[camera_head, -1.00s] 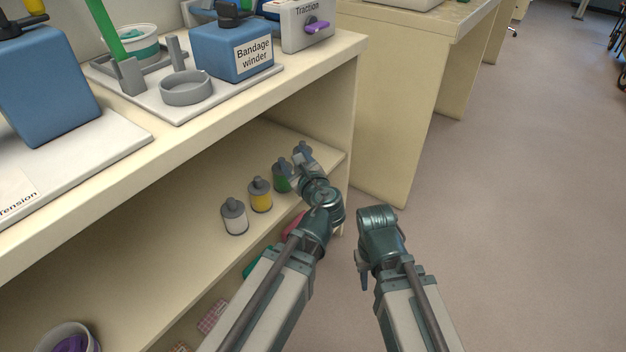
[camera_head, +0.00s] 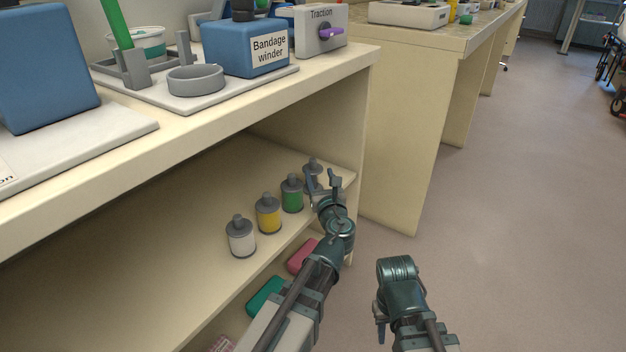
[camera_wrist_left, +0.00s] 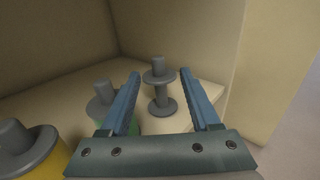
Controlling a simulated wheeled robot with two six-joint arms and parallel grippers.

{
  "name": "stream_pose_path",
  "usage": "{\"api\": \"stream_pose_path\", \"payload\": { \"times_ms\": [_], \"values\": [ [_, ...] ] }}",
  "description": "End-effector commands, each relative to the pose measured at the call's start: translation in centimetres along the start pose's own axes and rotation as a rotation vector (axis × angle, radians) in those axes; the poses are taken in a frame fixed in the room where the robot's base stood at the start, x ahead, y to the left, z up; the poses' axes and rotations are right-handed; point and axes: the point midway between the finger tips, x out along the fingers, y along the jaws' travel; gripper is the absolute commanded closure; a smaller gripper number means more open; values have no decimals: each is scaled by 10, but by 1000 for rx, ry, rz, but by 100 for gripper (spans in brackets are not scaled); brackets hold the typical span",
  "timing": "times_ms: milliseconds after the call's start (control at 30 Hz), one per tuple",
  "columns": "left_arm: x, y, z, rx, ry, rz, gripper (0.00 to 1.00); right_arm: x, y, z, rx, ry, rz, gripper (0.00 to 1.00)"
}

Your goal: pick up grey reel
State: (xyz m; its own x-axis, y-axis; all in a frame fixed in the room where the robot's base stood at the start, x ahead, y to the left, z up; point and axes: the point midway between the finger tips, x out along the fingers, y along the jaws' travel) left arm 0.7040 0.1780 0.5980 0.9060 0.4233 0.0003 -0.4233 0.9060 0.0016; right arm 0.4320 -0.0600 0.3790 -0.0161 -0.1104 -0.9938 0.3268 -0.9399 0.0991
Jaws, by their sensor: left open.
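The grey reel (camera_head: 313,164) stands upright at the far right end of a row on the middle shelf. In the left wrist view the reel (camera_wrist_left: 159,78) has two round flanges, a thin waist and a knob on top. My left gripper (camera_head: 322,182) is beside the reel and hides part of it in the head view. In the left wrist view its two blue fingers (camera_wrist_left: 160,86) are apart, with the reel showing upright between them, not clamped. My right gripper (camera_head: 381,322) hangs to the right, clear of the shelf; its jaw opening cannot be made out.
Beside it stand a green reel (camera_head: 292,196), a yellow reel (camera_head: 268,216) and a white reel (camera_head: 241,239). The shelf's side wall is close at right. The worktop (camera_head: 340,66) overhangs the shelf. Pink (camera_head: 303,257) and teal (camera_head: 267,297) items lie lower.

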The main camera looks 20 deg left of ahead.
Motion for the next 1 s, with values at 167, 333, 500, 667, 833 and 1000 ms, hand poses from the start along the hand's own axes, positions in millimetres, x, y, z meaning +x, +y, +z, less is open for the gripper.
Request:
{"api": "stream_pose_path", "payload": {
  "times_ms": [167, 333, 500, 667, 833, 1000],
  "values": [
    [29, -1, 0, -1, 0, 1, 37, 0, 0, 0, 0, 0, 0, 65],
    [36, 0, 0, -1, 0, 0, 37, 0, 0, 0, 0, 0, 0, 65],
    [38, 0, 0, -1, 0, 0, 37, 0, 0, 0, 0, 0, 0, 65],
    [51, 1, -2, -1, 0, 2, 37, 2, 0, 0, 0, 0, 0, 65],
    [76, 3, -3, -1, 0, 2, 37, 3, 0, 0, 0, 0, 0, 65],
    [90, 4, -3, -2, 0, 0, 37, 3, 0, 0, 0, 0, 0, 65]
  ]
}}
